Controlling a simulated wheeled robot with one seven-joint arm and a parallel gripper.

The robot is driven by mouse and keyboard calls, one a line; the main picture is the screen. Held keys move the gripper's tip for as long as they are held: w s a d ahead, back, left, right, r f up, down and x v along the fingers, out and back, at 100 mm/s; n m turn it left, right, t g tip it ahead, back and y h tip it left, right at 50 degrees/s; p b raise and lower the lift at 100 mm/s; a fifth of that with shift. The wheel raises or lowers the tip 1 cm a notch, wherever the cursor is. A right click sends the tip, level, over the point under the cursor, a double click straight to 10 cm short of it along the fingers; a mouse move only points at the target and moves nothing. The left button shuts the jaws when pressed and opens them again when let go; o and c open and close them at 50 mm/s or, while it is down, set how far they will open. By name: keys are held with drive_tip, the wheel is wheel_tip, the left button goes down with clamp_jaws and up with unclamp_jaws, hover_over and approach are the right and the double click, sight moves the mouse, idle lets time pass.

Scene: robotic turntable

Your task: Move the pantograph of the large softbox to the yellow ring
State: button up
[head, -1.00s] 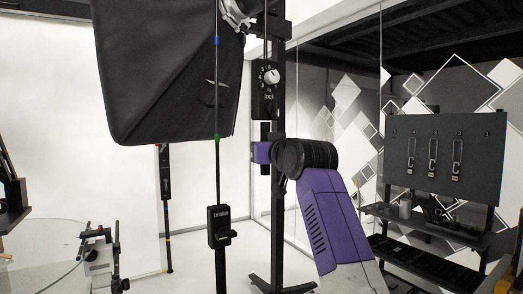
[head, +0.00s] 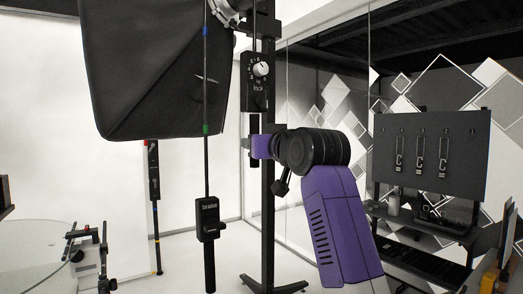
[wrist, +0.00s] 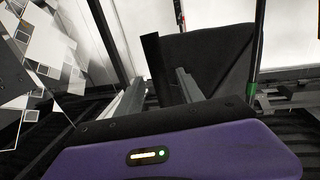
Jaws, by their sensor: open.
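The large black softbox (head: 155,65) hangs at upper left in the head view. A thin rod (head: 206,165) runs in front of it, with a blue ring (head: 205,31), a green ring (head: 205,129) and a "brake" box (head: 207,218). A yellow ring (head: 158,272) shows low on the dark pole behind. My gripper (wrist: 160,76) is open in the wrist view; a dark upright bar shows between its fingers, contact unclear. In the head view, its fingers are hidden near the column.
A round glass table (head: 45,255) with a black clamp stand (head: 100,255) is at lower left. A dark rack panel with hooks (head: 465,150) and shelves stands at right. Glass panels are behind my arm. White floor shows around the column base (head: 272,284).

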drive_tip(key=shift+v, duration=1)
wheel_tip(320, 180, up, 6)
drive_tip(key=s+d+t, duration=0.1)
drive_tip(key=s+t, duration=0.1)
drive_tip(key=t, duration=0.1)
drive_tip(key=s+d+f+m+t+h, duration=0.1)
drive_tip(key=s+d+f, duration=0.45)
drive_tip(key=f, duration=0.75)
drive_tip(key=s+d+f+m+t+h, duration=0.1)
drive_tip(key=s+d+f+m+h, duration=0.15)
drive_tip(key=s+f, duration=0.8)
drive_tip(key=s+d+f+h, duration=0.1)
drive_tip(key=s+d+f, duration=0.4)
drive_tip(key=f, duration=1)
drive_tip(key=s+d+f+g, duration=0.2)
drive_tip(key=s+f, duration=0.4)
drive_tip(key=s, duration=0.7)
drive_tip(key=s+d+f+g+h, duration=0.1)
drive_tip(key=s+f, duration=0.5)
drive_tip(key=s, duration=0.6)
drive_tip(key=s+d+f+m+g+h+b, duration=0.1)
drive_tip(key=s+d+f+g, duration=0.2)
drive_tip(key=s, duration=1)
wheel_tip(320, 180, down, 3)
drive_tip(key=shift+s+d+f+g, duration=0.15)
drive_tip(key=shift+s+d+g, duration=0.2)
drive_tip(key=shift+s+g, duration=0.05)
